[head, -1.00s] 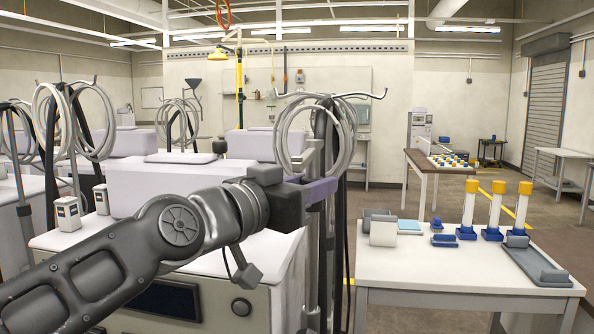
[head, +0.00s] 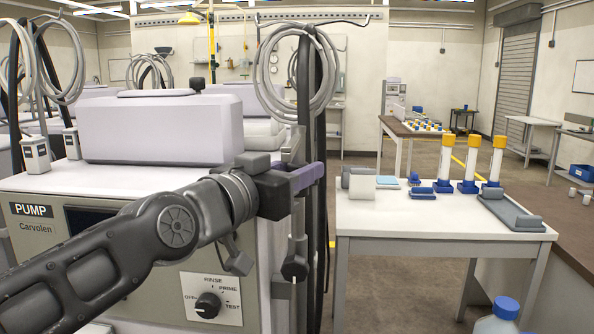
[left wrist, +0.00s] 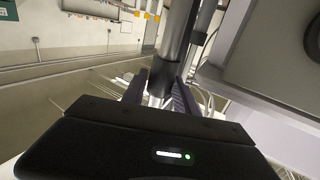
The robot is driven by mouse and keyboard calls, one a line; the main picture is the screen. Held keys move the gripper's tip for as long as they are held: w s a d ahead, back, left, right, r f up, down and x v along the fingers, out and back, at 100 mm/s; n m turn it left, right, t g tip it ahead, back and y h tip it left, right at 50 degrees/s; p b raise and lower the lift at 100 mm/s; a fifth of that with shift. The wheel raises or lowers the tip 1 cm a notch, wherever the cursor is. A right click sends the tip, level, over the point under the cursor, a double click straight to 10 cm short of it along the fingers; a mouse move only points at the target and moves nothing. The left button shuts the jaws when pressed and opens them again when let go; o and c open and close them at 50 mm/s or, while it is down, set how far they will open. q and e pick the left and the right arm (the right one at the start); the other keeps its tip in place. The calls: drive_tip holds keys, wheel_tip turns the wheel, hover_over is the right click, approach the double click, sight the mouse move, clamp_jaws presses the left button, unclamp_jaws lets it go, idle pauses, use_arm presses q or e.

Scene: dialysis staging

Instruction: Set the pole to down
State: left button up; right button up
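The pole (head: 300,232) stands upright at the right side of the pump (head: 160,130), with a coil of grey tubing (head: 262,75) hung near its top and dark tubing running beside it. My left gripper (head: 306,178) is at the pole, below the coil. In the left wrist view the gripper's two fingers (left wrist: 160,92) lie close on either side of the pole (left wrist: 178,30) and appear shut on it. The pole's lower end is hidden. My right gripper is in no view.
A white table (head: 390,222) with blue-based, yellow-capped tubes (head: 444,165) and a grey tray (head: 512,212) stands to the right of the pole. A blue-capped bottle (head: 505,310) is at the lower right. More pumps and coils crowd the left.

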use_arm(q)
drive_tip(key=o, duration=0.3)
drive_tip(key=shift+s+a+f+b, duration=0.1)
drive_tip(key=shift+s+a+b, duration=0.15)
drive_tip(key=shift+b, duration=0.2)
drive_tip(key=b+v, duration=0.3)
drive_tip(key=v, duration=0.4)
drive_tip(key=shift+s+b, duration=0.1)
drive_tip(key=shift+b, duration=0.25)
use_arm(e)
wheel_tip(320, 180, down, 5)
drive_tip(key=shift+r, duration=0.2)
